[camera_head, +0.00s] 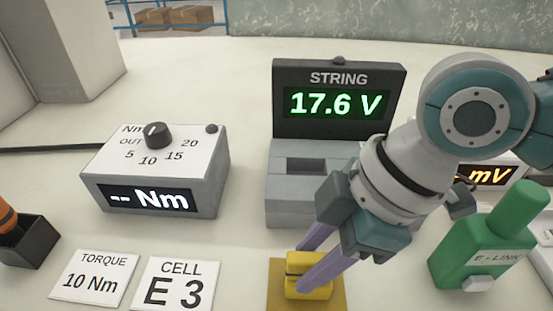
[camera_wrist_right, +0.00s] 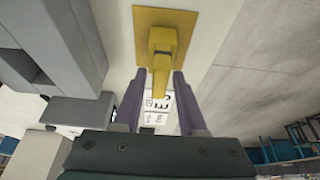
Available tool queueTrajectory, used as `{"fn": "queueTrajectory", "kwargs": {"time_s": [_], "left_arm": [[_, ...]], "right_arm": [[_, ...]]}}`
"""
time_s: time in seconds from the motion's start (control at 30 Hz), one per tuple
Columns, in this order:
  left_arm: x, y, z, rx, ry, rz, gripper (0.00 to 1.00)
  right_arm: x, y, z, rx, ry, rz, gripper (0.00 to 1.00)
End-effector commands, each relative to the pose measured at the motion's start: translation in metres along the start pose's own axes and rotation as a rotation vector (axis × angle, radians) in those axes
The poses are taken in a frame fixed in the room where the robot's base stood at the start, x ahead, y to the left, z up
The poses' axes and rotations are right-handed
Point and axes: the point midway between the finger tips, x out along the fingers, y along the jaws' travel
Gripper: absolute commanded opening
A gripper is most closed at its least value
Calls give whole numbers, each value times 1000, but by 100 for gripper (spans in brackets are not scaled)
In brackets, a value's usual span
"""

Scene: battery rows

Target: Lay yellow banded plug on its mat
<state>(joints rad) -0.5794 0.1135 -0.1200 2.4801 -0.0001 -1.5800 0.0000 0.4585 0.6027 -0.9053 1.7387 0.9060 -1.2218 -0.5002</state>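The yellow plug (camera_head: 309,289), with a dark band on its side, rests on a small ochre-yellow mat (camera_head: 279,299) at the bottom centre of the head view. In the right wrist view the plug (camera_wrist_right: 162,62) lies over the mat (camera_wrist_right: 195,22), its narrow part pointing back between my fingers. My right gripper (camera_head: 300,272) reaches down to the plug with its purple fingers. In the wrist view the fingers (camera_wrist_right: 160,82) stand apart, with a gap on each side of the plug, so the gripper looks open. My left gripper is not in view.
A STRING meter (camera_head: 338,103) reading 17.6 V stands behind the mat. A torque box (camera_head: 160,170), TORQUE card (camera_head: 92,280) and CELL E 3 card (camera_head: 172,285) are to the left.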

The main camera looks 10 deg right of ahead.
Motion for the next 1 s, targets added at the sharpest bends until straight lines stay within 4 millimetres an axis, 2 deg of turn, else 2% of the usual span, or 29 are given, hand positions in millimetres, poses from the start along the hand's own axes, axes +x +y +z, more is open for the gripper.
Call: {"fn": "queueTrajectory", "kwargs": {"time_s": [0.1,0.3,0.43,0.8,1.0], "left_arm": [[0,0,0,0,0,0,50],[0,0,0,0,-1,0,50],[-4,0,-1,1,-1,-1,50],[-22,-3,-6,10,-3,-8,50],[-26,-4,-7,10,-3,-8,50]], "right_arm": [[0,0,0,0,0,0,52],[-1,0,0,0,0,0,52],[-10,1,-2,-1,0,1,52],[-90,1,-2,-1,1,4,52],[-117,1,-2,0,0,1,52]]}}
